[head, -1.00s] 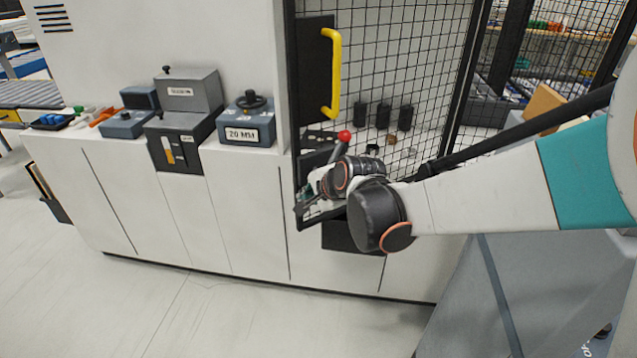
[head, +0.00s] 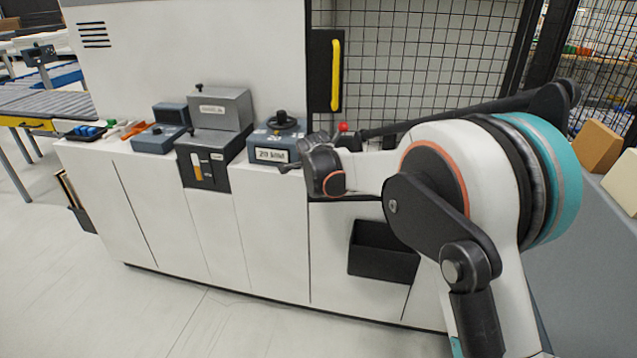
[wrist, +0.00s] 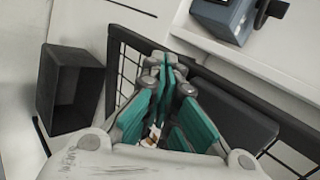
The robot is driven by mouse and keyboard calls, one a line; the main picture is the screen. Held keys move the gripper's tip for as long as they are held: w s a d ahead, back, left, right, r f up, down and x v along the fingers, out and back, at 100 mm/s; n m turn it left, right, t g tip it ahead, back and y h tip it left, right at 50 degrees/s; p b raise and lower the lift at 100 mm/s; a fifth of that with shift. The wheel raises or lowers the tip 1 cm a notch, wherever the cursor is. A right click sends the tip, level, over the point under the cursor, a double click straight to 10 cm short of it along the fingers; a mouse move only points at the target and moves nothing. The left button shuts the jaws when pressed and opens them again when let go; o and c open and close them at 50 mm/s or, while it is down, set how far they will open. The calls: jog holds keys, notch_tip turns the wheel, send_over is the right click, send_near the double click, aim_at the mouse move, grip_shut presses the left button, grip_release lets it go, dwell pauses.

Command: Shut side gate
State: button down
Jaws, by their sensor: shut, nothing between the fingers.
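The side gate (head: 430,50) is a black-framed wire mesh panel right of the white machine body in the head view. Its yellow handle (head: 336,75) stands upright on a dark plate, close beside the machine's edge. I cannot tell whether the gate is flush. My arm hides its lower part. My gripper (head: 290,166) is low by the gate's left side, near the 20 MM box. In the wrist view, the shut, empty green fingers (wrist: 168,65) overlap the gate's dark frame and mesh (wrist: 128,66); contact is unclear.
A black open bin (head: 383,262) is fixed to the cabinet front below the gate. The 20 MM box (head: 272,150) and a grey control unit (head: 215,110) stand on the ledge to the left. A red knob (head: 343,127) shows behind my wrist. The floor in front is clear.

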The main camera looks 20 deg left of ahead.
jog(key=w+a+m+h+p, duration=0.1)
jog(key=w+a+m, duration=0.1)
jog(key=w, duration=0.7)
jog(key=shift+a+h, duration=0.3)
jog(key=shift+a, duration=0.05)
jog(key=shift+d, duration=0.1)
